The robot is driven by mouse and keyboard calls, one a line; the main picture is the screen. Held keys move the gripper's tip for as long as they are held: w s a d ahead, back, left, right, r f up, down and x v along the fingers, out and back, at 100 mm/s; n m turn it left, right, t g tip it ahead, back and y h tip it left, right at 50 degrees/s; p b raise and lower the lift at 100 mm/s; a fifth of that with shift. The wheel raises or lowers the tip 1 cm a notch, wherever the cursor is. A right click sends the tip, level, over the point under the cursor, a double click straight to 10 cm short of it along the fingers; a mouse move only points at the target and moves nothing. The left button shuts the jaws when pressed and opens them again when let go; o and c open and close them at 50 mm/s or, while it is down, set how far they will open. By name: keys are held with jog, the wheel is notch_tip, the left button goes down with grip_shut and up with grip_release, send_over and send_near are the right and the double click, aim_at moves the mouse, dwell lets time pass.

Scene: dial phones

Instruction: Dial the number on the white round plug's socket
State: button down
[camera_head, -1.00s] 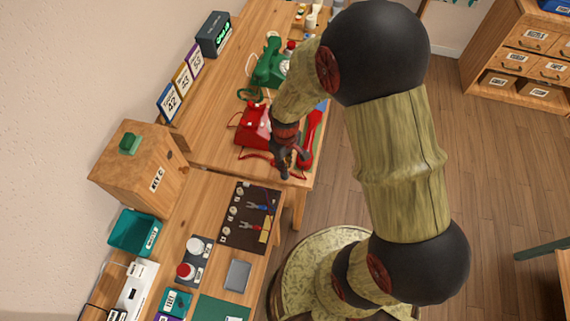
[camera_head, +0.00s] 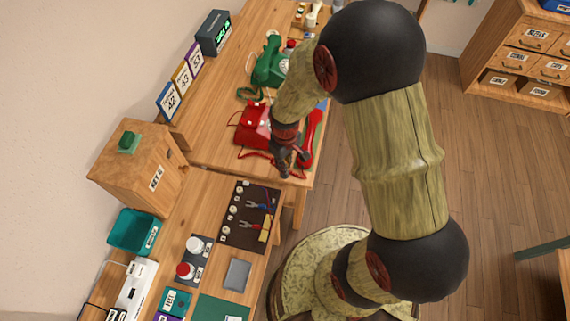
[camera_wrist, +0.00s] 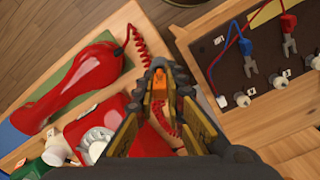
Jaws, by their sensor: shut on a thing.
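The red phone (camera_head: 250,128) is on the far table, with its pale dial (camera_wrist: 97,140) partly visible in the wrist view. Its red handset (camera_head: 313,135) lies off the phone to the right; the handset is large at the left of the wrist view (camera_wrist: 80,82). The red coiled cord (camera_wrist: 140,45) runs behind my gripper. My gripper (camera_head: 289,171) is low beside the phone's front; its tips close around a small orange thing (camera_wrist: 160,85) that I cannot identify. A white power strip (camera_head: 133,292) with a white plug (camera_head: 135,268) is at lower left; its number is unreadable.
A green phone (camera_head: 270,65) stands beyond the red one. Number cards (camera_head: 183,80) line the wall side. A dark board (camera_head: 250,215) with red and blue plugs is on the nearer table. A wooden box (camera_head: 140,165) and teal bin (camera_head: 130,230) stand at left.

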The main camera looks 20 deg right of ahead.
jog(key=shift+f+b, duration=0.5)
jog(key=shift+f, duration=0.3)
jog(key=c, duration=1.8)
grip_release()
jog(key=shift+o, duration=0.2)
jog(key=shift+r, duration=0.1)
notch_tip(320, 180, up, 12)
jog(key=shift+f, duration=0.1)
